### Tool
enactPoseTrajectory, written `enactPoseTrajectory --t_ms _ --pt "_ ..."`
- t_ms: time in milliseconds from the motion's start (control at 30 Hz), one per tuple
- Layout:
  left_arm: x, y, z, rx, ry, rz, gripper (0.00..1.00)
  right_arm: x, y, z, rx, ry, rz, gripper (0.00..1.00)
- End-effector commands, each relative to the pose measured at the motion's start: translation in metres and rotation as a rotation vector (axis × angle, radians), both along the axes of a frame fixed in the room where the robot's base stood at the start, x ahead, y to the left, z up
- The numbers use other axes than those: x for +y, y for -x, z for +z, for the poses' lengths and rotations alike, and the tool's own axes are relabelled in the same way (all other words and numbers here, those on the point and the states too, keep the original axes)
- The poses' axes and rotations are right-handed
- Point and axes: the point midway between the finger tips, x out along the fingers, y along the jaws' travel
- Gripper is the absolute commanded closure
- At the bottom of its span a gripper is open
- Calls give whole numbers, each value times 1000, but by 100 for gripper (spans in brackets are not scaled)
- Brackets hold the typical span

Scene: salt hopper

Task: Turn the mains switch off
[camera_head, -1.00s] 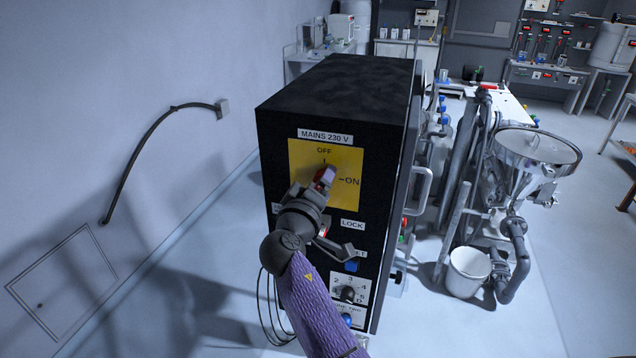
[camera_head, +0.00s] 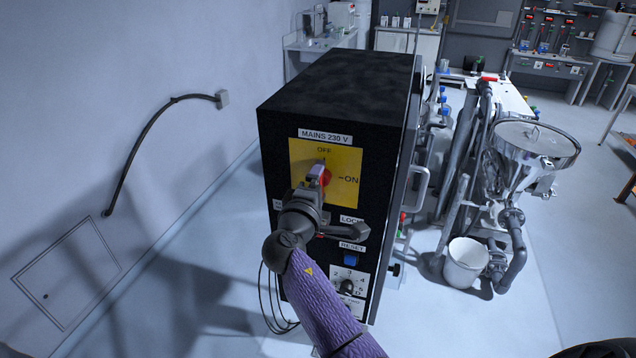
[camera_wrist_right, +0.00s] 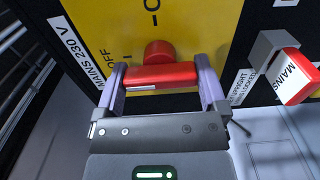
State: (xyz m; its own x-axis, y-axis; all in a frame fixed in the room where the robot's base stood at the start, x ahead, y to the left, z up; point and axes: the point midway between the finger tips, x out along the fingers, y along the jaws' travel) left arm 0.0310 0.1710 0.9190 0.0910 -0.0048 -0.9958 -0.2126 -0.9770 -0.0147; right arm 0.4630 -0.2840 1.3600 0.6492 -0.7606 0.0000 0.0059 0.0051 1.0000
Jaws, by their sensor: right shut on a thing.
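The mains switch is a red rotary knob (camera_head: 326,179) on a yellow plate (camera_head: 348,190) marked OFF at the top and ON at the right, under a "MAINS 230 V" label on a black cabinet. My right gripper (camera_head: 318,172) is at the knob and partly covers it. In the right wrist view the red handle (camera_wrist_right: 160,75) lies between the two fingers of my right gripper (camera_wrist_right: 163,82), which is shut on it. The handle's length runs toward the OFF side, and a pale line shows on its OFF half. My left gripper is out of view.
Below the switch are a LOCK label, a blue RESET button (camera_head: 351,258) and a numbered dial (camera_head: 347,287). A steel hopper (camera_head: 535,150) and white bucket (camera_head: 465,262) stand right of the cabinet.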

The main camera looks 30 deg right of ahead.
Motion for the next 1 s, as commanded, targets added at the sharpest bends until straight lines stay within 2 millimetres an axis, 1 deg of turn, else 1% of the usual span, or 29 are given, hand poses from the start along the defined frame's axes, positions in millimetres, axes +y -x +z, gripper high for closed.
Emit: enactPoseTrajectory --t_ms 433,467,500,667,767,867,1000 --pt "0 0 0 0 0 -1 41 -1 0 2 4 11 -1 68" --pt "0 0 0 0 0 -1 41 -1 0 2 4 11 -1 3" --pt "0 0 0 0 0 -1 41 -1 0 2 4 10 -1 0" --pt "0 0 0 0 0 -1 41 0 0 1 5 8 0 0" --pt "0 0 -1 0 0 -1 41 5 4 0 3 7 2 0" --pt "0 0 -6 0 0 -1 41 21 18 -2 4 3 2 0" --pt "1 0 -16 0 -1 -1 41 49 42 -3 3 4 2 0"
